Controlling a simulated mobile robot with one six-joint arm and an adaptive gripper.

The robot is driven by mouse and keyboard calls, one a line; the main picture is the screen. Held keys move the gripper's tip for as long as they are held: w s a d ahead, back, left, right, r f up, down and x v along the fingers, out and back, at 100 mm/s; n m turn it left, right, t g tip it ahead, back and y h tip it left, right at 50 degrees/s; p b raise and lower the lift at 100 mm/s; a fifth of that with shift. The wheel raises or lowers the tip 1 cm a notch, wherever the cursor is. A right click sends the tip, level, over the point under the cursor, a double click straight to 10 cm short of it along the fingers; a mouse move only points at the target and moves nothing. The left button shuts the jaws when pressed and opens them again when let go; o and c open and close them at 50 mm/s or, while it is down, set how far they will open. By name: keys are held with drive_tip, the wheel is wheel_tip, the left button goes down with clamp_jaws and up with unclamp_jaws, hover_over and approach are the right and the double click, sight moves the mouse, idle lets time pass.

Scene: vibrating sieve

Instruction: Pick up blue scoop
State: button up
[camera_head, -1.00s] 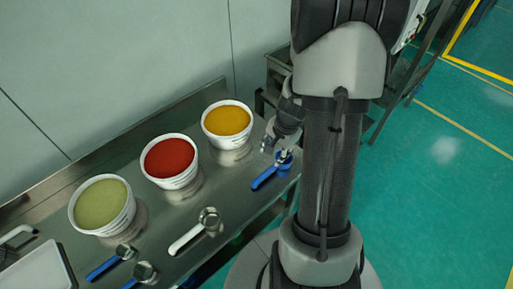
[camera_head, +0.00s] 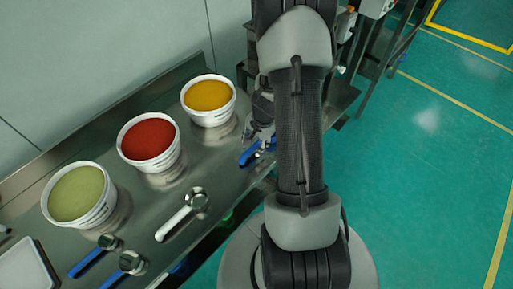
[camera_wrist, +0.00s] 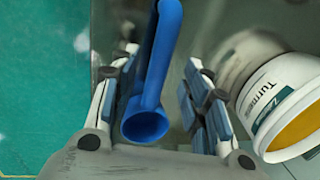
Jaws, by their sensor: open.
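A blue scoop (camera_head: 249,157) lies near the right end of the steel table in the head view, partly hidden by my gripper and arm. My gripper (camera_head: 254,130) is right above it. In the wrist view the blue scoop (camera_wrist: 147,122) shows its round bowl near the gripper's base and its handle running up and slightly right. My gripper (camera_wrist: 163,62) is open in the wrist view, with one finger on each side of the scoop. Gaps show between fingers and handle; whether the fingers reach down to its height I cannot tell.
Tubs of yellow (camera_head: 208,95), red (camera_head: 148,138) and green (camera_head: 76,193) powder line the back of the table (camera_head: 215,160). The yellow tub (camera_wrist: 283,107) is close beside my right finger. A white-handled scoop (camera_head: 178,219) and two more blue scoops (camera_head: 88,262) (camera_head: 117,275) lie leftward.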

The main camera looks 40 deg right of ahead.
sight(255, 146)
drive_tip(key=f, duration=0.1)
drive_tip(key=f+b, duration=0.2)
drive_tip(key=f, duration=0.1)
drive_tip(key=shift+w, duration=0.3)
drive_tip(key=shift+r, duration=0.15)
drive_tip(key=shift+c, duration=0.4)
clamp_jaws()
